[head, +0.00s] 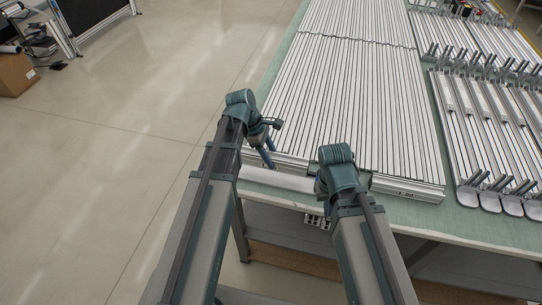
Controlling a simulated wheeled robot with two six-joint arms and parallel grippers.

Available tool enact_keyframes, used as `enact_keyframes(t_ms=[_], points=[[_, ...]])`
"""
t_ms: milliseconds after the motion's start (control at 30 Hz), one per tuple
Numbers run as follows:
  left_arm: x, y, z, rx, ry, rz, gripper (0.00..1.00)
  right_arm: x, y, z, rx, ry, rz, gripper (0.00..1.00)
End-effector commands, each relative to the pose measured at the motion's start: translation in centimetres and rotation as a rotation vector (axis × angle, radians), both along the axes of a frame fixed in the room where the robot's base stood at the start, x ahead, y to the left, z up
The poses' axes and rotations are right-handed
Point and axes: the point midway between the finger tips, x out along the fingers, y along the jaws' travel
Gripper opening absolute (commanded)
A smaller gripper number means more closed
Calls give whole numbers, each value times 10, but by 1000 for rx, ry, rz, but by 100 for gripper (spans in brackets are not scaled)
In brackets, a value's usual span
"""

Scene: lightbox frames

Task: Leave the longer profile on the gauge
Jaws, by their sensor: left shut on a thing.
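A pale, smooth profile (280,180) lies along the near edge of the green-topped table, at the foot of a long row of silver profiles. My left gripper (268,157) is at the table's near left corner, its fingers angled down at a silver bar beside this pale profile. It is shut on a profile there, but its fingertips and the grip are partly hidden. My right gripper (345,178) is farther right over the same edge; its arm hides its fingers. A second long bar with small dark marks (405,190) runs to the right of it. I cannot tell which piece is the gauge.
Many silver profiles (350,95) cover the table (456,218) side by side. More profiles with upright metal brackets (490,120) fill the right side. The floor (130,160) on the left is clear, with a cardboard box (16,76) at the far left.

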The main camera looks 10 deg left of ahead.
Motion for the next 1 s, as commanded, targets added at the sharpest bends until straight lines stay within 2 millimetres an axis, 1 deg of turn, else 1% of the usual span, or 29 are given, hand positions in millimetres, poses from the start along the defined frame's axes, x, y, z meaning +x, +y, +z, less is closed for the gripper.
enact_keyframes(t_ms=[33, 400, 567, 1000], points=[[0, 0, -10, 0, 0, 0, 0, 0, 0, -10, 0, 0, 0, 0], [0, 0, -42, 0, 0, 0, 0, 0, 0, -42, 0, 0, 0, 0], [0, 0, -47, 0, 0, 0, 0, 0, 0, -47, 0, 0, 0, 0], [0, 0, -46, 0, 0, 0, 0, 0, 0, -46, 0, 0, 0, 0]])
